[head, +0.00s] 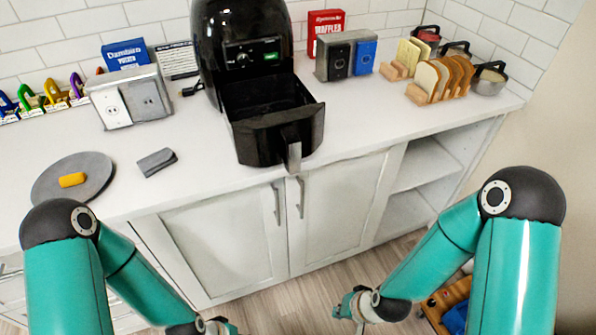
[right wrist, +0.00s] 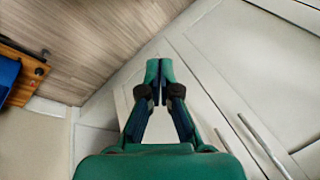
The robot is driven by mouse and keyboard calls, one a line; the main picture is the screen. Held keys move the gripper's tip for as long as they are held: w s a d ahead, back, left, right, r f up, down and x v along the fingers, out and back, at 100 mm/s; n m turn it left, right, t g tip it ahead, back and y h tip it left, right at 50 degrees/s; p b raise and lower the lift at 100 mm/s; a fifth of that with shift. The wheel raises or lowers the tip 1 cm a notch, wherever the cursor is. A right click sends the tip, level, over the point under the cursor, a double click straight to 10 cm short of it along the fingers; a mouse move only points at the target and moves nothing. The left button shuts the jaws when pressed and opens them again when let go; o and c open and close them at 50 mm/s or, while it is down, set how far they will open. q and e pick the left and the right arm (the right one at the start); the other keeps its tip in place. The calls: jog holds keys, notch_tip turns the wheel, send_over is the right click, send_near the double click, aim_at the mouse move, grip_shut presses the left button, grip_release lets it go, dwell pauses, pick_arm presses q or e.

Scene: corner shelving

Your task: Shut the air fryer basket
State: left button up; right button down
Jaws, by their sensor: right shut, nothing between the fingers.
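The black air fryer (head: 240,40) stands on the white counter against the tiled wall. Its basket (head: 270,125) is pulled out toward me, and its handle (head: 292,148) points at the counter's front edge. My right gripper (head: 348,304) is low in front of the cabinets, well below and apart from the basket. In the right wrist view its fingers (right wrist: 158,75) are together and empty. My left gripper (head: 222,325) shows only partly at the bottom edge of the head view, and its fingers are cut off.
A round grey board (head: 45,188) with a yellow item and a grey object (head: 157,162) lie left of the basket. A bread rack (head: 440,78), boxes and pots stand to the right. Cabinet handles (head: 300,197) stick out below the counter. Counter right of the basket is clear.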

jog(key=w+a+r+m+t+b, duration=0.2)
jog(key=w+r+t, duration=0.2)
jog(key=w+r, duration=0.35)
jog(key=w+a+r+m+t+b, duration=0.1)
jog(key=a+r+m+t+b, duration=0.15)
jog(key=r, duration=0.55)
jog(key=w+a+r+m+t+b, duration=0.1)
jog(key=r+m+t, duration=0.2)
jog(key=r, duration=0.5)
jog(key=m+t+y+b, duration=0.1)
jog(key=m+t+b, duration=0.1)
jog(key=m, duration=0.2)
send_near(292, 163)
jog(key=shift+n, duration=0.25)
jog(key=shift+x, duration=3.45)
